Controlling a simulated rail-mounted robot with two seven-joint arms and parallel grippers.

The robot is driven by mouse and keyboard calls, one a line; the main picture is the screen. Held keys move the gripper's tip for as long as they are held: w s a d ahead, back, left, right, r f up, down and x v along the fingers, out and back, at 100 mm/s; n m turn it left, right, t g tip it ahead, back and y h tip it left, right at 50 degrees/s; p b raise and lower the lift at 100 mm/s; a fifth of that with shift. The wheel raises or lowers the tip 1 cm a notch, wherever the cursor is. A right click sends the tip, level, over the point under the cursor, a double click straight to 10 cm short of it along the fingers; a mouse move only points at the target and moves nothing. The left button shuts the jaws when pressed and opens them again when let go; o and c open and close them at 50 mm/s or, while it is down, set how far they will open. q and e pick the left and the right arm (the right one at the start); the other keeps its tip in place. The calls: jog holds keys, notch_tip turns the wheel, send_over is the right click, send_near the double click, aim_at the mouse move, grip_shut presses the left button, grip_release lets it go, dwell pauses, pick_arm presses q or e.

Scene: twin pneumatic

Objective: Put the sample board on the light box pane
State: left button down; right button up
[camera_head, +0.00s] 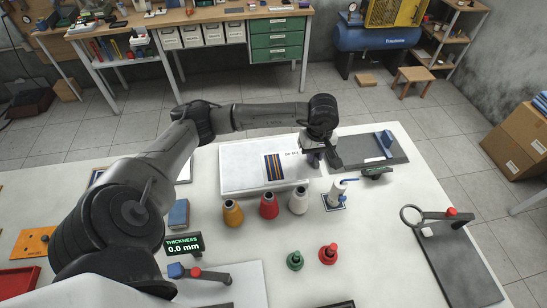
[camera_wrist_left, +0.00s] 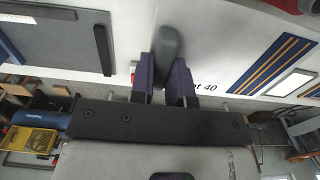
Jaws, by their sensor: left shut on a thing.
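The sample board appears to be the white slab (camera_head: 243,170) with blue and orange stripes, lying flat on the white table. Its stripes (camera_wrist_left: 270,66) and printed text also show in the left wrist view. My left gripper (camera_head: 314,158) is low at the board's right end. In the left wrist view my left gripper (camera_wrist_left: 167,80) is shut on a grey rounded grip (camera_wrist_left: 168,44); whether the grip is fixed to the board I cannot tell. A bright framed panel, likely the light box pane (camera_head: 186,172), is left of the board, partly hidden by my left arm. My right gripper is out of view.
A grey plate (camera_head: 350,150) with a blue bar lies right of the board. A thickness gauge display (camera_head: 184,244) reads 0.0 mm. A dark plate with a ring handle (camera_head: 452,262) is at right.

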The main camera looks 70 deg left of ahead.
pick_arm(q)
jog(key=a+f, duration=0.2)
jog(key=a, duration=0.1)
jog(key=a+f, duration=0.2)
jog(key=a, duration=0.2)
jog(key=a+f, duration=0.2)
jog(key=a, duration=0.2)
jog(key=shift+s+f+p, duration=0.1)
jog(key=shift+f+p, duration=0.15)
jog(key=shift+p, duration=0.05)
jog(key=shift+f, duration=2)
jog(key=shift+f, duration=0.2)
jog(key=c, duration=1.1)
grip_release()
jog(key=shift+r, duration=0.15)
notch_tip(320, 180, up, 12)
